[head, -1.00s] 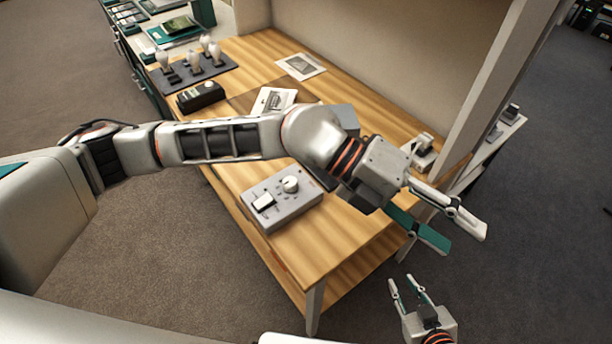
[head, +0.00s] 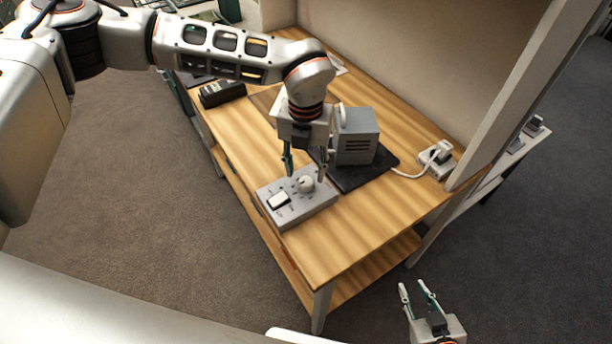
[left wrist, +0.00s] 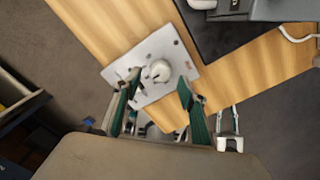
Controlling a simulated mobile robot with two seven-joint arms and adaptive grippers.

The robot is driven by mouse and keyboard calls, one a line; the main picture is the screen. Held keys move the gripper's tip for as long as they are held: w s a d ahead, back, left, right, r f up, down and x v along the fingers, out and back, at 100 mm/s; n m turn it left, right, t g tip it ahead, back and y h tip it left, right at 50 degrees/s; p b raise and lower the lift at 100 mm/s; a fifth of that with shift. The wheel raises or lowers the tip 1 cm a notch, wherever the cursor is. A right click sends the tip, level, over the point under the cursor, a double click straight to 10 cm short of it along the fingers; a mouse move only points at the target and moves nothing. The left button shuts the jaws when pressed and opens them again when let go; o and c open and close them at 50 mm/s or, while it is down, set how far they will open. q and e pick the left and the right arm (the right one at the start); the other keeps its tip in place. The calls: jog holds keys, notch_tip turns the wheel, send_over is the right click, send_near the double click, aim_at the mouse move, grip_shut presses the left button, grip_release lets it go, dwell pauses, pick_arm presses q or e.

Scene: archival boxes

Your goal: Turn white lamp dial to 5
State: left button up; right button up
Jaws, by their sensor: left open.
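The control box (head: 318,208) is a grey-white panel near the front edge of the wooden table, with a round white dial (head: 305,184) and a white rocker switch (head: 279,201). In the left wrist view the dial (left wrist: 159,70) shows a dark pointer mark; the scale numbers are too small to read. My left gripper (head: 305,172) points down over the box, its two green fingers apart on either side of the dial, with nothing held. It also shows in the left wrist view (left wrist: 160,92). My right gripper (head: 417,294) is open and empty, low at the right, away from the table.
A grey lamp-like housing (head: 357,138) stands on a black mat (head: 352,178) right behind the dial box. A white cable runs to a plug block (head: 437,160) at the right. A black device (head: 222,94) lies at the back left. The table's front right is bare.

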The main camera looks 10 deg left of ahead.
aim_at(306, 181)
pick_arm(q)
jog(key=shift+f, duration=1.85)
jog(key=c, duration=1.1)
